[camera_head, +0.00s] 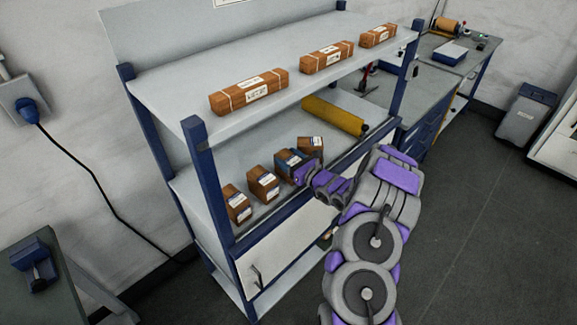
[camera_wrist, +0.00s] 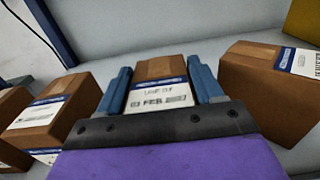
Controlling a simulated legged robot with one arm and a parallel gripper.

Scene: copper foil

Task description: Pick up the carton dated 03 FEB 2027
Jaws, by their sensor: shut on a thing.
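Several small brown cartons with white and blue labels stand in a row on the middle shelf (camera_head: 207,199). My gripper (camera_wrist: 158,87) is shut on one carton (camera_wrist: 161,69), with a blue finger on each side of it. The visible part of that carton's label reads "FEB"; the rest of the date is too blurred to read. In the head view my gripper (camera_head: 296,168) reaches into the row from the right. A neighbouring carton (camera_wrist: 60,110) stands left of the held one, and another carton (camera_wrist: 262,90) stands to its right. I cannot tell whether the held carton touches the shelf.
Long wrapped brown packages (camera_head: 248,92) lie on the upper shelf. A yellow roll (camera_head: 333,115) lies behind the cartons on the middle shelf. Blue shelf posts (camera_head: 205,165) frame the rack. The floor (camera_head: 470,230) to the right is clear.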

